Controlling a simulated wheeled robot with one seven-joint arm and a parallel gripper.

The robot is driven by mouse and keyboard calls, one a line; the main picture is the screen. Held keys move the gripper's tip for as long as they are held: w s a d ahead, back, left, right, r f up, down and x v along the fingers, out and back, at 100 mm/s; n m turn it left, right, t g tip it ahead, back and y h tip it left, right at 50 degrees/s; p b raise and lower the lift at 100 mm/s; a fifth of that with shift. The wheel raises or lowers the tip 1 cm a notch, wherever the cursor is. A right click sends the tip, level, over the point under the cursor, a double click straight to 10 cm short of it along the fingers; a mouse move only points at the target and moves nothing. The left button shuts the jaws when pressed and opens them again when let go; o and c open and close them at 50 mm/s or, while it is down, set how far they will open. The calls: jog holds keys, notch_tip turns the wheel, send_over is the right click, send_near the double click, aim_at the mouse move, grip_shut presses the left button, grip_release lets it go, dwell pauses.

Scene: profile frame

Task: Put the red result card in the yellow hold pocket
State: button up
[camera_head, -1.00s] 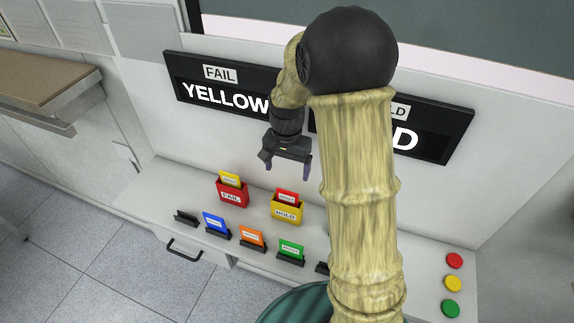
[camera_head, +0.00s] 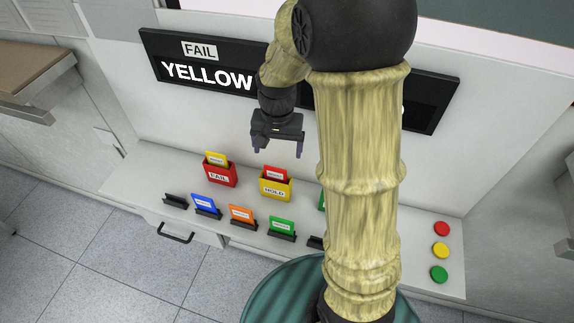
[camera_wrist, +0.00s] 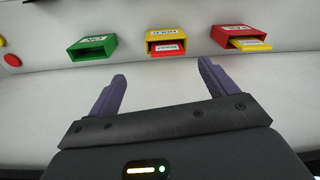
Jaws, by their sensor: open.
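The red result card (camera_head: 276,174) stands in the yellow hold pocket (camera_head: 276,190), its top sticking out above the rim. In the wrist view the red card (camera_wrist: 169,49) shows in the mouth of the yellow pocket (camera_wrist: 167,36). My gripper (camera_head: 277,151) is open and empty, above and apart from the card and pocket. Its two purple fingers (camera_wrist: 160,88) show in the wrist view with nothing between them.
A red FAIL pocket (camera_head: 221,177) holds a yellow card (camera_head: 216,159). A green pocket (camera_wrist: 93,48) looks empty. Blue (camera_head: 206,205), orange (camera_head: 242,214) and green (camera_head: 282,226) cards stand in black holders along the front. Round buttons (camera_head: 441,250) are at right.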

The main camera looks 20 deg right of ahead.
jog(key=s+n+t, duration=0.2)
jog(key=s+n, duration=0.3)
jog(key=s, duration=0.6)
jog(key=shift+r, duration=0.2)
jog(key=shift+s+f+b, duration=0.1)
jog(key=shift+f+b, duration=0.65)
